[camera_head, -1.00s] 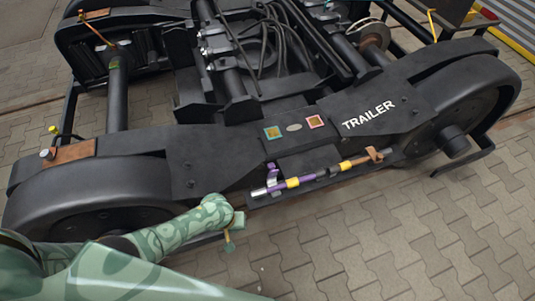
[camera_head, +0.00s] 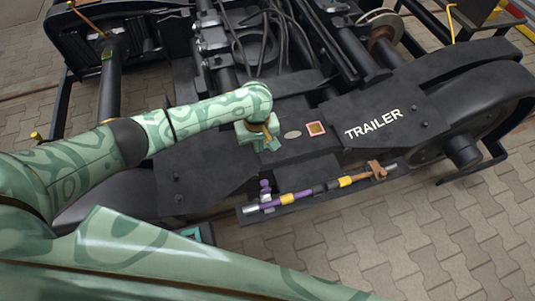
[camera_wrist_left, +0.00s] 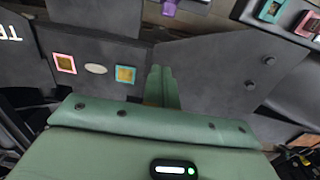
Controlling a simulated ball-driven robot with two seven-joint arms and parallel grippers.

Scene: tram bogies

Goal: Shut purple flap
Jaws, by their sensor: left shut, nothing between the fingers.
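The purple flap (camera_head: 265,187) is a small upright purple piece at the left end of a rod on the near side of the dark bogie frame. The rod has purple, yellow and brown parts. A purple piece also shows cut off at the top edge of the left wrist view (camera_wrist_left: 169,6). My left gripper (camera_head: 266,144) is shut and empty, above the frame and farther back than the purple piece, apart from it. In the left wrist view its closed green fingers (camera_wrist_left: 162,78) show beside the teal-edged plate (camera_wrist_left: 125,75). I cannot tell the flap's exact angle.
A pink-edged plate (camera_head: 316,129) and a pale oval (camera_head: 293,134) lie on the frame near the white TRAILER lettering (camera_head: 373,122). Black cables (camera_head: 262,40) run behind. Paving (camera_head: 400,240) in front is clear. A teal-edged box (camera_head: 199,233) is partly hidden by my arm.

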